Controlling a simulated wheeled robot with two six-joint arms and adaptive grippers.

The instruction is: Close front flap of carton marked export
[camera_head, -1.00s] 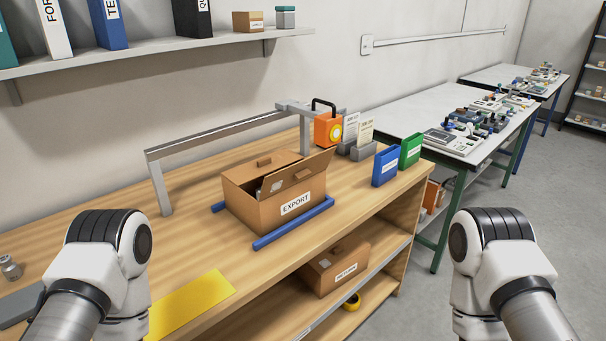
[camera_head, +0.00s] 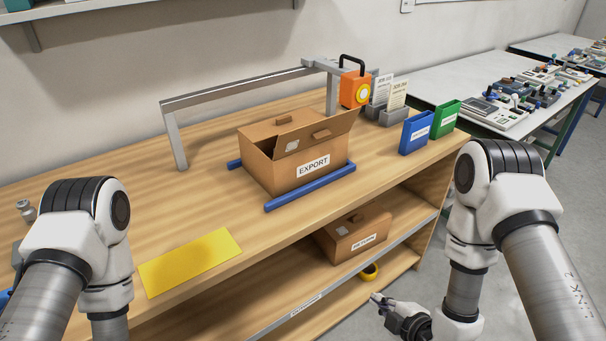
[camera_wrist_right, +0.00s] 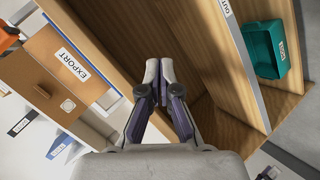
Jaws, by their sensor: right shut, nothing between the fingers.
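The brown carton marked EXPORT (camera_head: 312,178) stands on the wooden table between two blue rails. Its front flap (camera_head: 335,130) is raised and tilted above the labelled front wall, with a dark gap under it. In the right wrist view the carton (camera_wrist_right: 50,62) is at the left, seen turned. My right gripper (camera_head: 376,298) is low in front of the table, beside the lower shelf and well away from the carton. In the right wrist view its fingertips (camera_wrist_right: 158,64) are together with nothing between them. My left arm is at the left; its gripper is out of frame.
A blue rail (camera_head: 310,188) lies along the carton's front. An orange device (camera_head: 355,90) hangs from a metal frame behind. Blue (camera_head: 417,132) and green (camera_head: 445,118) holders stand at right. A second carton marked RETURN (camera_head: 353,236) sits on the lower shelf. A yellow mat (camera_head: 190,262) lies left.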

